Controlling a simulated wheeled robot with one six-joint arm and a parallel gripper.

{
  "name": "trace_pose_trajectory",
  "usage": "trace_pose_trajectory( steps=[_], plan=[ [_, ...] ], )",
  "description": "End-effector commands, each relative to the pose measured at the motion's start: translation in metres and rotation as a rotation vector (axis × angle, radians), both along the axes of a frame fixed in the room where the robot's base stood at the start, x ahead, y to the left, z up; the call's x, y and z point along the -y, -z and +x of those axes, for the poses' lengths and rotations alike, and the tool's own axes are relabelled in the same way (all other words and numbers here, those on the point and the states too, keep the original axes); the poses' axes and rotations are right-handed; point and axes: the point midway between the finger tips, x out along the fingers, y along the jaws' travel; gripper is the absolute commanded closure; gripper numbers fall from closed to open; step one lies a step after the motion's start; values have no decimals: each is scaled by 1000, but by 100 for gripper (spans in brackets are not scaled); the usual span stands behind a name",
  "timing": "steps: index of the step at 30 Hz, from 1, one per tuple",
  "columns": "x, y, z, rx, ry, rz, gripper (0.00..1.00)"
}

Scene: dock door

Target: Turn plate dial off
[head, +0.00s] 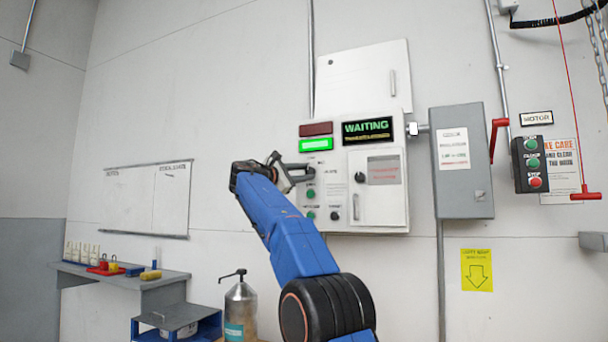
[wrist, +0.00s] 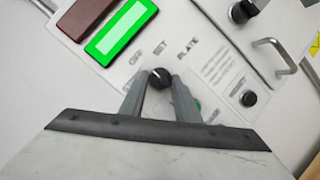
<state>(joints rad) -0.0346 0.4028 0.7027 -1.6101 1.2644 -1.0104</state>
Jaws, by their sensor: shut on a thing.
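The plate dial (wrist: 159,78) is a small black knob on the white control panel (head: 383,216), with the words OFF, SET and PLATE printed above it in the wrist view. My gripper (wrist: 157,86) is shut on it, one grey finger on each side. In the head view my gripper (head: 308,171) reaches the panel's left part, below the green lamp, and the dial is hidden behind the fingers. Which way the dial points is too small to tell.
A lit green lamp (head: 316,145) sits below a dark red lamp (head: 316,129), beside a WAITING display (head: 367,130). Another black knob (head: 360,177) and green buttons (head: 311,193) are close by. A grey box (head: 461,185) with a red lever (head: 496,136) is to the right.

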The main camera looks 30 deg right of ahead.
Motion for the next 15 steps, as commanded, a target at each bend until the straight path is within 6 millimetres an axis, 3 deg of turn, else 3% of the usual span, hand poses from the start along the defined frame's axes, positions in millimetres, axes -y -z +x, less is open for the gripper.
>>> trace_pose_trajectory(
  steps=[11,12,14,15],
  plan=[
    [0,1,0,2,1,3,93],
    [0,1,0,2,1,3,64],
    [0,0,0,2,1,3,53],
    [0,0,0,3,1,3,53]
  ],
)
